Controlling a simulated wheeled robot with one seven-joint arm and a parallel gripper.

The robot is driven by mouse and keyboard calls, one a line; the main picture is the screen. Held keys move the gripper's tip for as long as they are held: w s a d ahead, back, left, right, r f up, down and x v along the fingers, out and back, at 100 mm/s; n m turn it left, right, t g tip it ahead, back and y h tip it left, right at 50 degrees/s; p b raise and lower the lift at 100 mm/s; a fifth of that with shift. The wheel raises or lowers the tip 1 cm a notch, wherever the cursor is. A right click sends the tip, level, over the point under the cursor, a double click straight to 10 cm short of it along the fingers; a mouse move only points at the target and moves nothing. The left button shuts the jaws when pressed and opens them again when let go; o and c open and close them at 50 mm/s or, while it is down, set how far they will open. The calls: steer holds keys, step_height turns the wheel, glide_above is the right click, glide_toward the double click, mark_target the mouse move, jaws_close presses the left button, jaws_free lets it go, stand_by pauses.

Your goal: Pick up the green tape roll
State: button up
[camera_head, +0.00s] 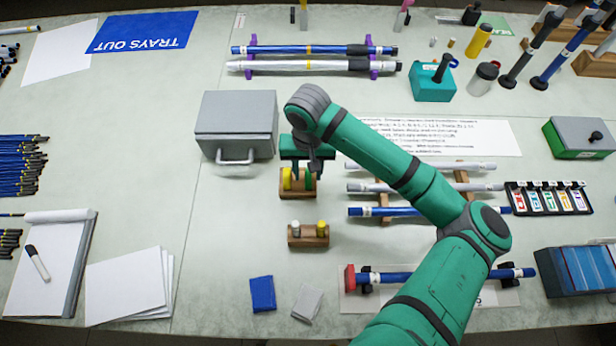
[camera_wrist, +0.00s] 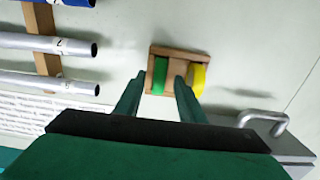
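The green tape roll (camera_wrist: 160,74) stands on edge in a small wooden holder (camera_wrist: 179,50), left of a yellow roll (camera_wrist: 197,77) in the wrist view. In the head view, the green roll (camera_head: 309,182) is partly hidden behind my gripper (camera_head: 306,172), with the yellow roll (camera_head: 287,178) at its left. My gripper is open and points down over the holder. In the wrist view, the fingertips (camera_wrist: 159,78) appear on either side of the green roll, with gaps showing. One fingertip appears between the two rolls. I cannot tell how far down the fingers reach.
A grey box (camera_head: 237,125) with a handle stands left of the holder. A second wooden block (camera_head: 308,236) with small pegs stands in front. A rack with silver and blue rods (camera_head: 400,211) lies to the right, under my arm. Bare table lies left of the blocks.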

mark_target(308, 174)
steer(key=shift+d+f, duration=0.1)
steer(key=shift+f, duration=0.45)
jaws_close()
step_height(308, 174, up, 10)
steer(key=shift+r, duration=0.1)
stand_by(0.6)
